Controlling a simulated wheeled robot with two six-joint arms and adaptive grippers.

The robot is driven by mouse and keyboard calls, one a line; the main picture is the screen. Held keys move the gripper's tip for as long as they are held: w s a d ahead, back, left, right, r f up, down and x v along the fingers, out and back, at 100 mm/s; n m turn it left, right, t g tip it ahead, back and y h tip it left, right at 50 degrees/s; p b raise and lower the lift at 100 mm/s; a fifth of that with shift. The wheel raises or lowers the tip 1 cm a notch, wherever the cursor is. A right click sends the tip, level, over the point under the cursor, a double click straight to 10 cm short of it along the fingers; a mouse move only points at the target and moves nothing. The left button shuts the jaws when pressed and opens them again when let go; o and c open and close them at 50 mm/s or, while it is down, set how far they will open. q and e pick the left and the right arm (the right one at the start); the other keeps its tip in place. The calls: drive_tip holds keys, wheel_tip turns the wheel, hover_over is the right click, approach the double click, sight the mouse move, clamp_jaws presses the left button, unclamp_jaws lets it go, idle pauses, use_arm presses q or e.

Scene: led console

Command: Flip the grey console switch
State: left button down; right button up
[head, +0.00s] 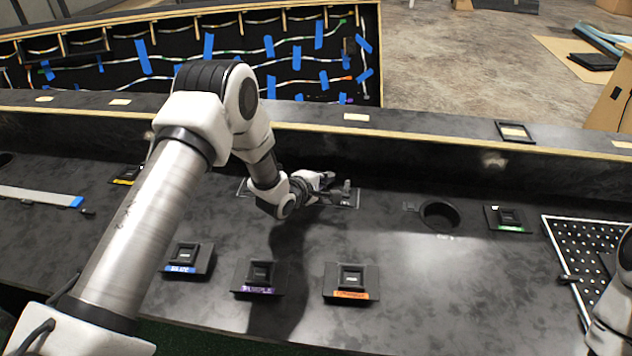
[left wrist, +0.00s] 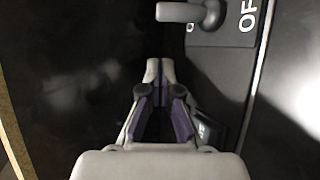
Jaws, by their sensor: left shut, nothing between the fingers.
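The grey console switch is a small grey lever (head: 347,186) on a dark plate on the black console top. In the left wrist view the lever (left wrist: 185,13) lies at the top edge, its rounded end pointing left. Its plate (left wrist: 222,65) bears partly cut-off white letters, "OF". My left gripper (head: 328,179) is just left of the lever in the head view. In the left wrist view its fingertips (left wrist: 160,66) are together and empty, a short way below the lever in the picture and apart from it. My right gripper is not shown.
Black button boxes with blue (head: 188,258), purple (head: 260,277) and orange (head: 351,282) labels stand in front. A round hole (head: 439,215) and a green-labelled box (head: 507,218) lie to the right. A raised ledge (head: 420,133) runs behind. My right arm is at the right edge.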

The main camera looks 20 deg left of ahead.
sight(347, 186)
use_arm(q)
drive_tip(key=d, duration=0.2)
drive_tip(key=d+p, duration=0.1)
drive_tip(key=shift+s+d+r, duration=0.1)
drive_tip(key=shift+s+r, duration=0.25)
drive_tip(key=shift+r, duration=0.05)
drive_tip(key=shift+s+d+r, duration=0.1)
drive_tip(key=shift+s+d, duration=0.1)
drive_tip(key=shift+d, duration=0.1)
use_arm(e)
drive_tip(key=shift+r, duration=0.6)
use_arm(q)
drive_tip(key=shift+w+a, duration=0.1)
drive_tip(key=shift+s+b, duration=0.25)
drive_tip(key=shift+b, duration=0.2)
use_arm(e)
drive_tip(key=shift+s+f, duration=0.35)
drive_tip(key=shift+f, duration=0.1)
